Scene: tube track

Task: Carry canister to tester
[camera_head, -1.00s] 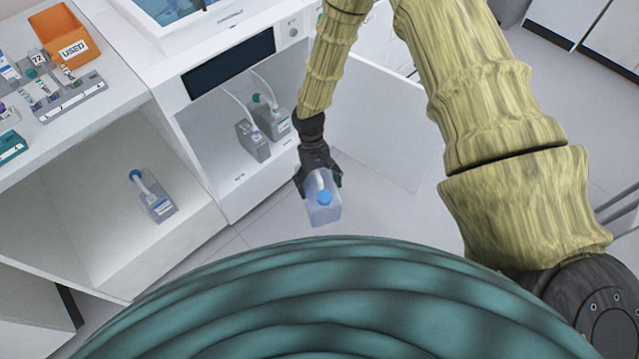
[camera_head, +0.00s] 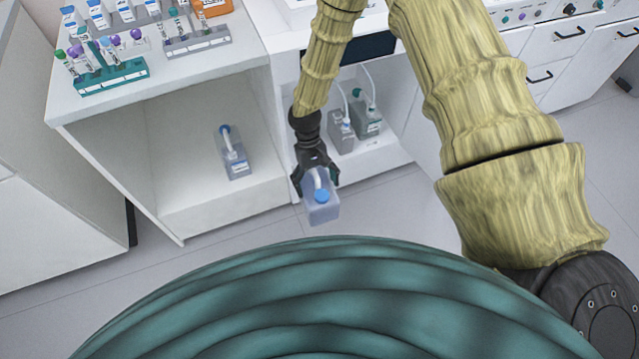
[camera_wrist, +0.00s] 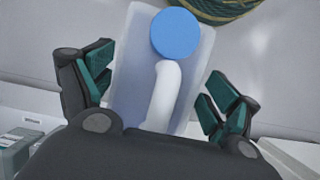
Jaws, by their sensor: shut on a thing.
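A translucent pale canister with a blue cap (camera_head: 321,204) hangs from my gripper (camera_head: 316,177) in front of the benches, above the grey floor. In the wrist view the canister (camera_wrist: 128,70) fills the middle, its blue cap toward the top. Its white curved handle (camera_wrist: 165,95) runs down between the dark, green-padded fingers of my gripper (camera_wrist: 162,100). The fingers' grip on the handle itself is partly hidden by the gripper's body. The tester cabinet (camera_head: 290,110) is behind my gripper, its lower bay open, with two grey canisters (camera_head: 341,132) (camera_head: 366,118) inside with tubes.
Another blue-capped canister (camera_head: 233,158) stands in the open bay under the left bench (camera_head: 160,100). Tube racks (camera_head: 112,76) and an orange bin (camera_head: 215,6) are on that bench. White drawers (camera_head: 560,50) stand at right. Floor before the bays is clear.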

